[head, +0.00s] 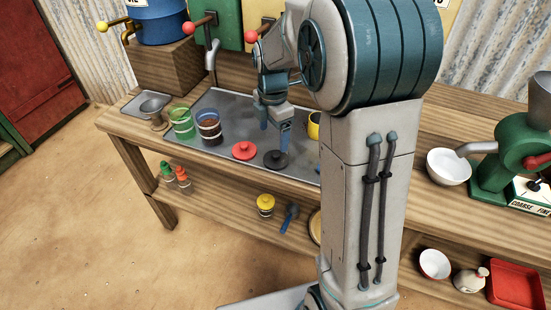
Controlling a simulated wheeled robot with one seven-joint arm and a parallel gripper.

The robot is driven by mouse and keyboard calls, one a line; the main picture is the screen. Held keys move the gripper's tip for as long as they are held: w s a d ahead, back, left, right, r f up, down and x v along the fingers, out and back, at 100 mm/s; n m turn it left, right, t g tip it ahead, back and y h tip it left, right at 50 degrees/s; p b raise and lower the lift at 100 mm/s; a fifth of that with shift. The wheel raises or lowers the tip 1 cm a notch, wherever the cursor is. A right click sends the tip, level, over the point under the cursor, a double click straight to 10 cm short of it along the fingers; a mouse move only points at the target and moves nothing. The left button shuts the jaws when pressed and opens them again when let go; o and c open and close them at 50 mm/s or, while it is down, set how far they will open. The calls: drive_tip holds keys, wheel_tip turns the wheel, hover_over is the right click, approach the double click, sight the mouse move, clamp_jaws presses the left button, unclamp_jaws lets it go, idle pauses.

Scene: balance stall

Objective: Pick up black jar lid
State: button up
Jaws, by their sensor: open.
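The black jar lid (276,159) lies flat on the grey metal tray (228,102) set on the wooden bench, close to the tray's front edge. It is round with a small knob on top. A red lid (244,150) of the same shape lies just to its left. My gripper (274,138) has blue fingers pointing down, open and empty, above and behind the black lid. I cannot tell its exact height over the lid. The black lid is fully visible.
Two glass jars, one with green contents (182,122) and one with dark contents (209,128), stand left on the tray. A yellow cup (314,125) is partly hidden by my arm. A white bowl (448,166) and green grinder (500,165) stand right.

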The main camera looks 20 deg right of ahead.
sight(276, 153)
wheel_tip(276, 153, down, 4)
drive_tip(key=shift+r, duration=0.25)
drive_tip(key=shift+w+d+f, duration=0.1)
drive_tip(key=shift+d+f, duration=0.1)
drive_tip(key=shift+f, duration=1.15)
drive_tip(key=shift+w+d+f, duration=0.1)
drive_tip(key=shift+d+f, duration=0.1)
drive_tip(key=shift+f, duration=1.15)
drive_tip(key=c, duration=0.7)
